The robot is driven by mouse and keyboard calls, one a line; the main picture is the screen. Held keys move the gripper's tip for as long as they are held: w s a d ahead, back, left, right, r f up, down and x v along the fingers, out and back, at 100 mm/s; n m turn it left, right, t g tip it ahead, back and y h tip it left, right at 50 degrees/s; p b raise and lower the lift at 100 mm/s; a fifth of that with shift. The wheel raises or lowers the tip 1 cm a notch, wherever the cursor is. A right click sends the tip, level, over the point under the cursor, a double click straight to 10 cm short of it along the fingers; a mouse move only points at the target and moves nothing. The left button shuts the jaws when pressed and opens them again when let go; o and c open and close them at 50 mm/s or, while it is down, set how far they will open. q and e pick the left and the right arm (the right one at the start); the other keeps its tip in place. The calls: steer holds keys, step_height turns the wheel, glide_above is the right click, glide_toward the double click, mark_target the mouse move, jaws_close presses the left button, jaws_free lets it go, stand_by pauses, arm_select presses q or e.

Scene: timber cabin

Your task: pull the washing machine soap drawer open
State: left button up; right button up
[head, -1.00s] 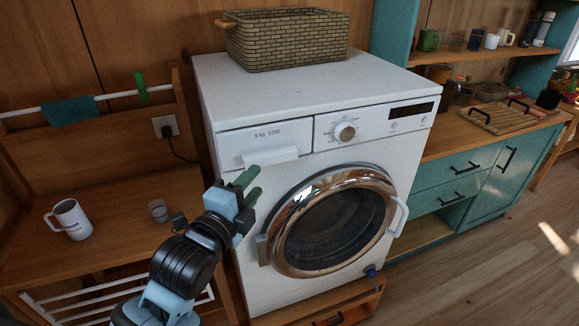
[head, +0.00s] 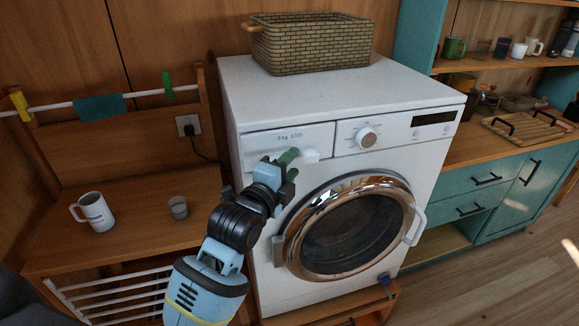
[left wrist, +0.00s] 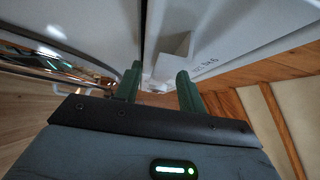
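The white washing machine (head: 290,98) stands in the middle of the head view. Its soap drawer (head: 262,143) is at the upper left of its front and looks closed. The drawer's handle (head: 310,156) juts out below the printed text, partly hidden by my gripper. My left gripper (head: 290,162) is at the handle, with its green fingers apart. In the left wrist view the open fingers (left wrist: 159,73) point at the drawer handle (left wrist: 176,58), which shows between and beyond them. I cannot tell whether they touch it. My right gripper is not in view.
A wicker basket (head: 310,45) stands on the machine. The round door (head: 350,228) is below and right of my gripper. A wooden bench (head: 140,222) with a white mug (head: 93,212) and a glass (head: 178,207) is at left. Teal cabinets (head: 470,190) are at right.

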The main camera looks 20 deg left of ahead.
arm_select(q)
steer(key=shift+c, duration=0.3)
steer(key=shift+f, duration=0.1)
jaws_close()
steer(key=shift+f, duration=0.1)
